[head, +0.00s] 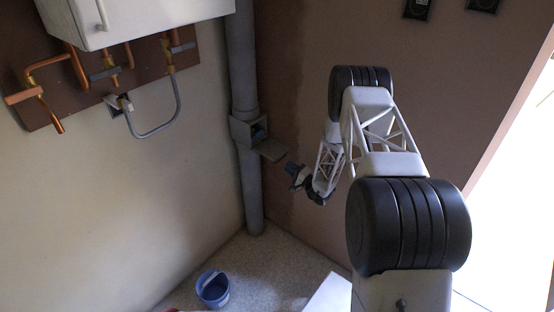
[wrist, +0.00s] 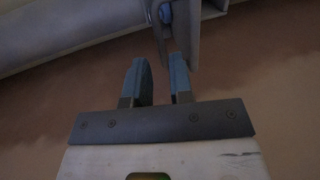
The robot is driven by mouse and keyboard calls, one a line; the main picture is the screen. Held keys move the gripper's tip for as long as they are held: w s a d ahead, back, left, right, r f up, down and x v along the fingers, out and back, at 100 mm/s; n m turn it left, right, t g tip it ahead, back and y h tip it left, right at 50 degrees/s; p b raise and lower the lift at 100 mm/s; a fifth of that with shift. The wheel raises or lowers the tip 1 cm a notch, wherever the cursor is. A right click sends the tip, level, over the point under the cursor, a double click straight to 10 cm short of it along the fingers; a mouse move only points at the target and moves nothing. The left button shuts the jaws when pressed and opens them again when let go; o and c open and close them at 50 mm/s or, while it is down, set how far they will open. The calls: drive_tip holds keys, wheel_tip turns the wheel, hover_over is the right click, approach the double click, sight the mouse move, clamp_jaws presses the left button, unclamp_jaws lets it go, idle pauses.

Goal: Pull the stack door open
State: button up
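The grey stack pipe (head: 244,75) stands upright in the room's corner, with a boxy hatch (head: 240,131) partway up. The stack door (head: 273,150), a flat grey flap, stands out from the hatch to the right, so it is open. Something blue shows inside the hatch. My gripper (head: 294,172) is just right of and below the door. In the wrist view the gripper (wrist: 156,78) has its two blue-padded fingers apart, with nothing seen between them. The door (wrist: 186,35) shows just beyond the fingertips; I cannot tell whether they touch it.
A white wall cabinet (head: 140,18) with copper pipes (head: 72,68) is on the left wall. A grey hose (head: 155,130) loops below it. A blue bucket (head: 213,290) stands on the speckled floor. Dark wall plates (head: 417,8) are at the top right. The floor below the hatch looks clear.

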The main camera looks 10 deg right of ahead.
sight(277, 158)
drive_tip(key=shift+x, duration=3.9)
clamp_jaws()
